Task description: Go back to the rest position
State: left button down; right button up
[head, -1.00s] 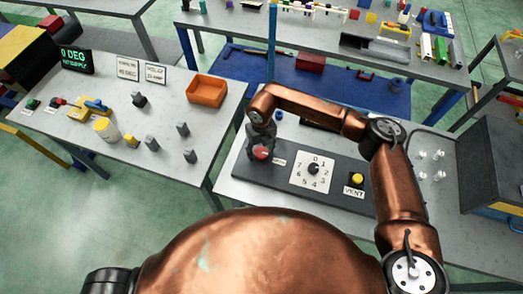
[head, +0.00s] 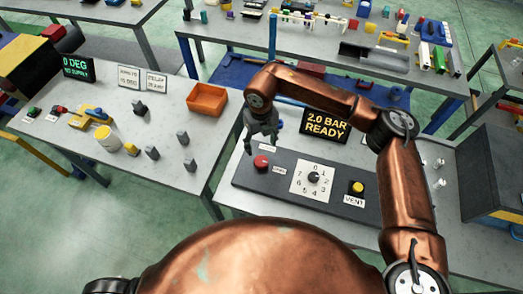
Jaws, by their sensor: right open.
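My right gripper (head: 262,137) is open and empty. It hangs above and just behind the red knob (head: 261,162) on the dark control panel (head: 335,202), apart from it in the picture. The panel also bears a white dial (head: 312,181) with a dark knob and a yellow button (head: 357,187) by a "VENT" label. A display (head: 325,125) behind the panel reads "2.0 BAR READY". My left gripper is not in view.
The left table holds an orange tray (head: 206,100), a display (head: 75,66) reading "0 DEG", a yellow-white cylinder (head: 107,138) and several grey blocks. A long bench (head: 330,57) with many parts stands behind. Green floor separates the tables.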

jog(key=shift+r, duration=0.5)
